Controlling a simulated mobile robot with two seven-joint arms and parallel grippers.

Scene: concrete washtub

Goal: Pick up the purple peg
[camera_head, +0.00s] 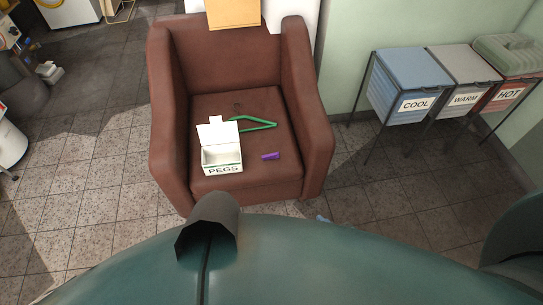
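The small purple peg (270,156) lies on the seat of a brown armchair (162,110), near the front and right of the middle. A white open box labelled PEGS (222,169) stands on the seat to the left of the peg, with its lid up. The two are apart. Neither of my grippers shows in this view, and nothing touches the peg.
A green hanger-like item (262,125) lies on the seat behind the peg. The chair's arms rise on both sides. Bins labelled COOL (408,84), WARM (462,80) and HOT (508,92) stand at the right. Tiled floor (110,150) is clear to the left.

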